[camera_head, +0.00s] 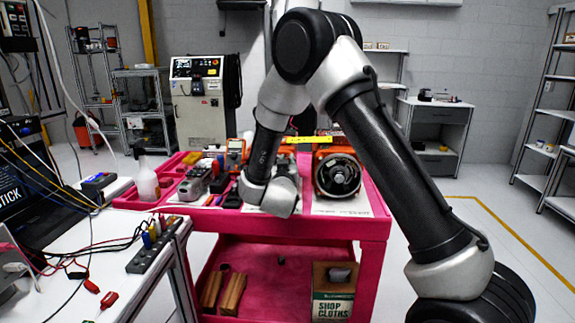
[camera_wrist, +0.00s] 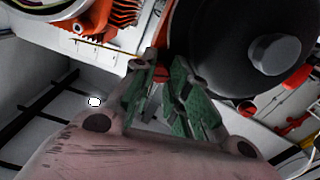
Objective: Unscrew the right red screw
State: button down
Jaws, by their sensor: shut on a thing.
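In the wrist view, my gripper (camera_wrist: 168,82) has green finger pads angled together at their tips. A small red piece, which looks like the red screw (camera_wrist: 161,73), sits between the tips, and they are closed on it. It lies at the lower left edge of a large black round encoder part (camera_wrist: 225,75) with a grey centre hub (camera_wrist: 277,54). The pads hide most of the screw, and I cannot tell how deep it sits. In the head view my wrist covers the gripper and screw. An orange motor with a dark round face (camera_head: 338,175) stands on the cart right of my wrist.
The pink cart (camera_head: 290,228) carries tools, meters and a yellow level (camera_head: 308,139). A spray bottle (camera_head: 147,180) stands at its left. An orange finned part (camera_wrist: 108,20) is close to my fingers at upper left. A white bench with cables (camera_head: 100,245) is at front left.

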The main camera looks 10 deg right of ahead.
jog(key=n, duration=2.5)
jog(key=shift+w+r, duration=0.1)
jog(key=shift+r, duration=0.05)
jog(key=shift+n, duration=0.4)
jog(key=c, duration=1.6)
grip_release()
jog(key=v, duration=1.2)
